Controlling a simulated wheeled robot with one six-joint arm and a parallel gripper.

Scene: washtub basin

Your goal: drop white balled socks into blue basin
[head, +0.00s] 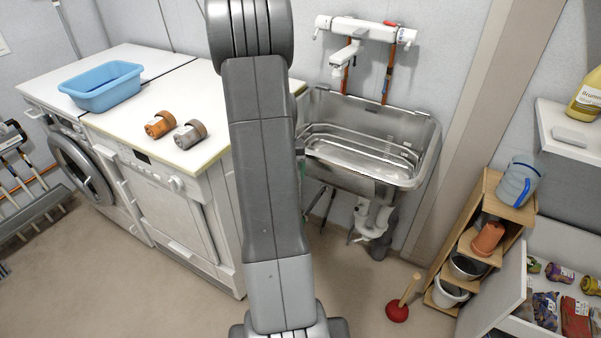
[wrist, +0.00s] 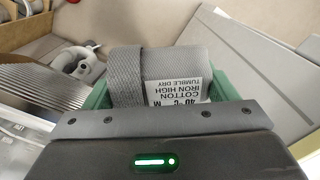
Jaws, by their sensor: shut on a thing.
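The blue basin (head: 101,88) stands on the white worktop at the left of the head view, and no socks show in it. My gripper (wrist: 160,88), with green finger pads, is shut on a balled pair of socks (wrist: 165,65) in the wrist view. The ball looks light grey there and carries a white care label. In the head view my arm hides the gripper and the held ball, which are low in front of the sink and cabinet, well right of the basin.
An orange roll (head: 158,124) and a grey-brown roll (head: 190,134) lie on the white worktop (head: 130,140) right of the basin. A steel sink (head: 365,145) is on the wall. A red plunger (head: 398,310) stands on the floor. A wooden shelf (head: 515,212) stands at the right.

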